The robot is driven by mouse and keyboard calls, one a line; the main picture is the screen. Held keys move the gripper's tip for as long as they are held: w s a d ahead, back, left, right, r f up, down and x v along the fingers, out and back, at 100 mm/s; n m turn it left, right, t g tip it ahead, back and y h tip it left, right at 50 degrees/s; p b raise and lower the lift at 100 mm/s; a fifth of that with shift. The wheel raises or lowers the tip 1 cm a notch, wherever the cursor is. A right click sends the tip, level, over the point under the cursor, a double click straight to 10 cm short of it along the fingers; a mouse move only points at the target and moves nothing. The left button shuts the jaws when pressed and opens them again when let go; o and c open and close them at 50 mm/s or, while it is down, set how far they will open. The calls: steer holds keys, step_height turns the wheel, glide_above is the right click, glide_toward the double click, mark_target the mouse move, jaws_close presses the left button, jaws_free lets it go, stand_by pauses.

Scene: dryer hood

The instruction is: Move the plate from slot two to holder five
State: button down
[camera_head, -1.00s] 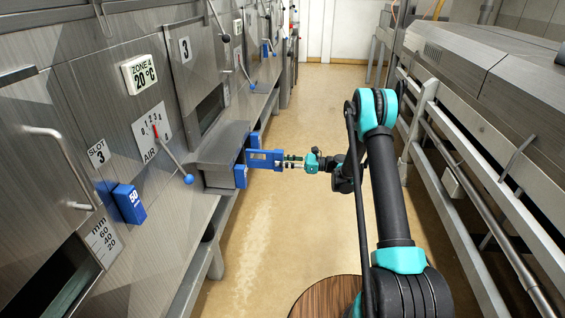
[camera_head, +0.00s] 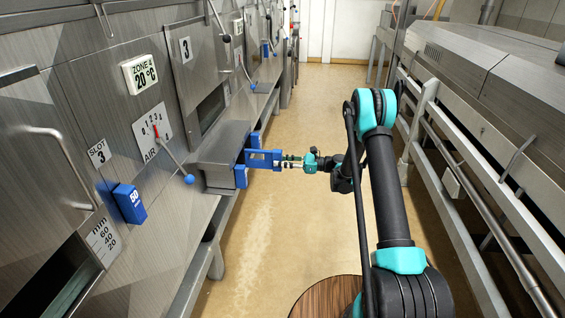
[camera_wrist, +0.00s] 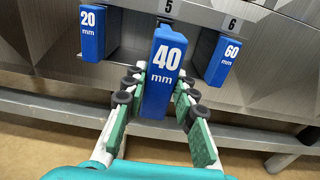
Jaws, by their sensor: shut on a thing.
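The blue plate marked "40 mm" (camera_wrist: 165,62) is between the fingers of my gripper (camera_wrist: 160,92), which is shut on it. In the head view the plate (camera_head: 263,159) is at the left end of my gripper (camera_head: 285,161), at the front of a grey rack (camera_head: 222,155). In the wrist view it stands under the label "5" (camera_wrist: 168,6), between two other blue plates. It hides the opening of holder five, so I cannot tell whether it touches the holder or is seated in it.
A blue "20 mm" plate (camera_wrist: 92,33) is on the left and a blue "60 mm" plate (camera_wrist: 222,58) sits below label "6" (camera_wrist: 232,24). A blue "50" plate (camera_head: 130,204) is at slot 3. Steel rails (camera_head: 470,185) line the right; the floor between is clear.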

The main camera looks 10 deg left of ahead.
mark_target(245, 158)
steer(key=shift+w+a, duration=0.2)
steer(key=shift+a, duration=6)
steer(key=c, duration=1.1)
jaws_free()
steer(key=shift+c, duration=0.2)
steer(key=d, duration=1.2)
steer(key=shift+s, duration=0.2)
